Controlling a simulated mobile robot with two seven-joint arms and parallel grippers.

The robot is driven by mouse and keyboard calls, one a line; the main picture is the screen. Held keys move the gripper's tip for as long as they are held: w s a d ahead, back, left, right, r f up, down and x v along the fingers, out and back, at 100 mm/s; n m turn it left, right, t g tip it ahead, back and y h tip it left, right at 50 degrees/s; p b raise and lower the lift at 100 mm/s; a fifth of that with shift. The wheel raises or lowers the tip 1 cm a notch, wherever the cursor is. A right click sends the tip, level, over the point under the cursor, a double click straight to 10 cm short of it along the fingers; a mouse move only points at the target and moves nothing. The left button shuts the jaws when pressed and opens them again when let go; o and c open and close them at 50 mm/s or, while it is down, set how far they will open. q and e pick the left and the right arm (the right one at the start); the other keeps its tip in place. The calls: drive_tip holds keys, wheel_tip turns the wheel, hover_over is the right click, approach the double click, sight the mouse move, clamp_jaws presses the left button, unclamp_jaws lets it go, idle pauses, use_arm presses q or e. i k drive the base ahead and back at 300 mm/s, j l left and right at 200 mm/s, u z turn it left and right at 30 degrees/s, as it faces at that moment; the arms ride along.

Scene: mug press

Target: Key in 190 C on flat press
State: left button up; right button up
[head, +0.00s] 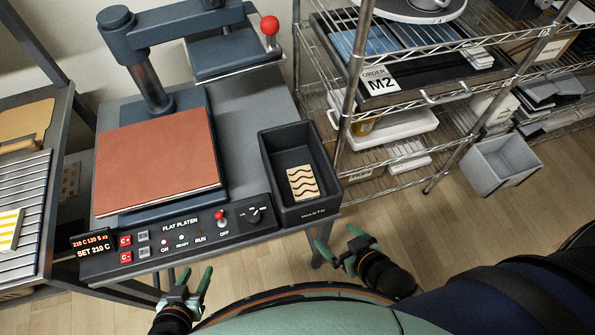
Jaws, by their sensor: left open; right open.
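The flat press stands at the left with its brown lower pad (156,160) uncovered and its upper plate (225,50) swung aside. Its control panel (185,238) reads FLAT PLATEN. The display (92,246) shows "210 C 120 S x3" above "SET 210 C". Two red C keys (125,249) sit beside two grey keys (143,243). A red-tipped switch (219,217) stands by OFF, and a black knob (254,215) is to its right. My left gripper (194,275) is open and empty below the panel. My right gripper (336,240) is open and empty below the waste bin.
A black waste bin (278,140) right of the press holds a wavy-striped piece (302,184). A wire rack (420,100) carries an M2 order card (378,80). A grey bin (498,165) hangs at the right. A slatted table (28,220) stands at far left.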

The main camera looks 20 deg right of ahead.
sight(128, 257)
drive_tip(key=k+j+u, duration=0.15)
drive_tip(key=u, duration=0.2)
drive_tip(key=k+j+u, duration=0.1)
drive_tip(key=u, duration=0.25)
drive_tip(key=j+u, duration=0.35)
drive_tip(key=k+l, duration=0.05)
